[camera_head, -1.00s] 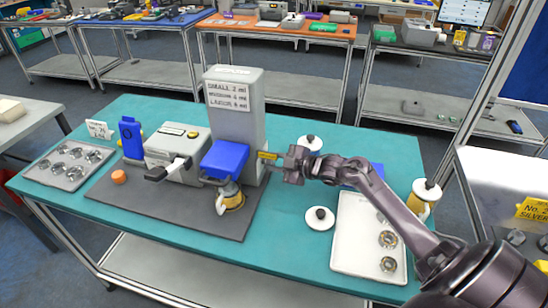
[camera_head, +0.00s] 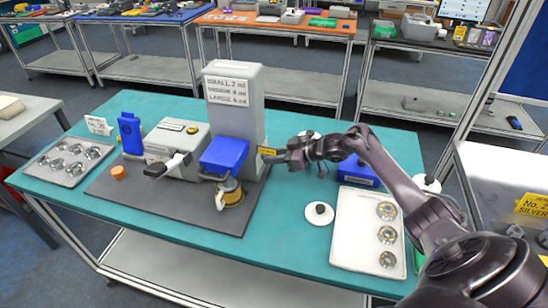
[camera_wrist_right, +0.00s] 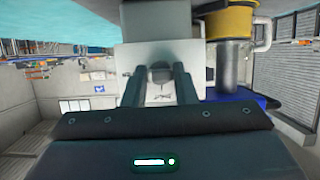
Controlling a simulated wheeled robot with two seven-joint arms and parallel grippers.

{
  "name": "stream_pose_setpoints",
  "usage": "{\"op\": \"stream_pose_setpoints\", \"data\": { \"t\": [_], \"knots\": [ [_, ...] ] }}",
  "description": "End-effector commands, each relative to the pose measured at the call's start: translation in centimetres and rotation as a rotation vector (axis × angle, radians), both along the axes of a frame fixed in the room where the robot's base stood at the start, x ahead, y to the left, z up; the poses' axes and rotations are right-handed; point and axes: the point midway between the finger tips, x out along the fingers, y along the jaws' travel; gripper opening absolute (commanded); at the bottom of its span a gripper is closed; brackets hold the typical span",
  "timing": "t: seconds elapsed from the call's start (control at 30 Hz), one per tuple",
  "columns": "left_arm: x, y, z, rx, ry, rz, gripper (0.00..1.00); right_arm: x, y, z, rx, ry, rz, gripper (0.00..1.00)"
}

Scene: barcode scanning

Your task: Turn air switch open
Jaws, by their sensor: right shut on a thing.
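A tall grey dispensing machine (camera_head: 250,122) with a blue block (camera_head: 224,154) on its front stands on a dark mat. My right gripper (camera_head: 284,158) reaches this side from the right, close to the label. In the right wrist view, my right gripper (camera_wrist_right: 160,88) has its two fingers on either side of a small dark knob (camera_wrist_right: 159,74) on the machine's pale face. It is shut on this knob, which I take for the air switch. The fingers hide part of it. My left gripper is not in view.
A yellow-based jar (camera_head: 230,196) stands under the blue block. A white tray (camera_head: 350,255) with metal parts, a round white lid (camera_head: 319,214) and a blue box (camera_head: 356,172) lie to the right. Teal table (camera_head: 280,225) is clear in front of the machine's right side.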

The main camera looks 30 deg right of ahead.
Motion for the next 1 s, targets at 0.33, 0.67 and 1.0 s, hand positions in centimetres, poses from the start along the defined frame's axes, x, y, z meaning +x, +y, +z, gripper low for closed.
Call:
{"op": "stream_pose_setpoints", "data": {
  "t": [0.33, 0.67, 1.0],
  "knots": [
    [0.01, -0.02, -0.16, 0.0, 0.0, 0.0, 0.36, -0.03, -0.05, -0.08, 0.027, 0.025, 0.0, 0.03],
    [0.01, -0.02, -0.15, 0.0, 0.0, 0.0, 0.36, -0.02, -0.03, -0.06, 0.027, 0.024, 0.0, 0.34],
    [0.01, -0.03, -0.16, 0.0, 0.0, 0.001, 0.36, -0.01, -0.03, -0.01, 0.026, 0.022, 0.0, 0.46]
  ]
}}
